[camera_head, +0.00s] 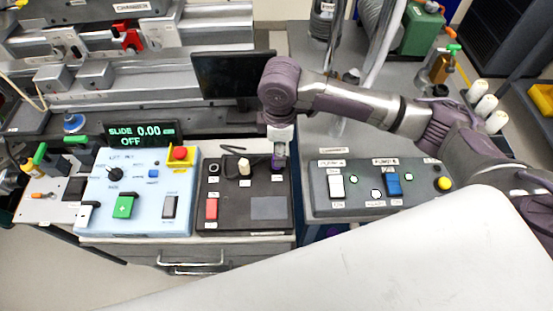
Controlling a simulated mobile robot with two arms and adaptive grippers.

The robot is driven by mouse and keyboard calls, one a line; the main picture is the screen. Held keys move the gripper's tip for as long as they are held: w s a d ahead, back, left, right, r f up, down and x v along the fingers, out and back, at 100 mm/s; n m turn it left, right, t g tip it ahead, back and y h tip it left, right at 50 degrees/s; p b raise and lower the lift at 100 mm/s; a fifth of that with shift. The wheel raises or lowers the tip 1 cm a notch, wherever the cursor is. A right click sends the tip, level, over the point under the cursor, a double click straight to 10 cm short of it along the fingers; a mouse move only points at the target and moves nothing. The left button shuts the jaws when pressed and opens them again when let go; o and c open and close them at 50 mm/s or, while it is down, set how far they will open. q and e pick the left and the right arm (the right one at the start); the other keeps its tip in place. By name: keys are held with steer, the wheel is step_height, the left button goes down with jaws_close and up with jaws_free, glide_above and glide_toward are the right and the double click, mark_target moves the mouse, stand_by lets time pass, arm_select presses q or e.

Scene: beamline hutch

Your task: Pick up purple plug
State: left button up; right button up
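My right arm reaches in from the right, and my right gripper (279,152) points down over the back right of the black control box. A small purple plug (277,163) shows right at its fingertips, above or on the box's top. The fingers partly hide the plug, and it is too small to tell whether they are closed on it. My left gripper is out of view.
The black control box (225,224) also bears a white plug (244,167) and a red switch (211,209). A light blue slide panel (147,215) stands to its left, and a grey panel (345,204) to its right. A dark monitor (226,75) stands behind.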

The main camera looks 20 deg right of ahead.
steer(key=shift+a+f+p, duration=0.2)
steer(key=shift+f+p, duration=0.15)
steer(key=shift+f, duration=0.65)
step_height(320, 180, down, 2)
steer(key=shift+w+a+f, duration=0.1)
steer(key=shift+f, duration=0.35)
steer(key=c, duration=0.9)
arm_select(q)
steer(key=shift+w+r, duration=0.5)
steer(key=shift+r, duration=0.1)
arm_select(e)
jaws_close()
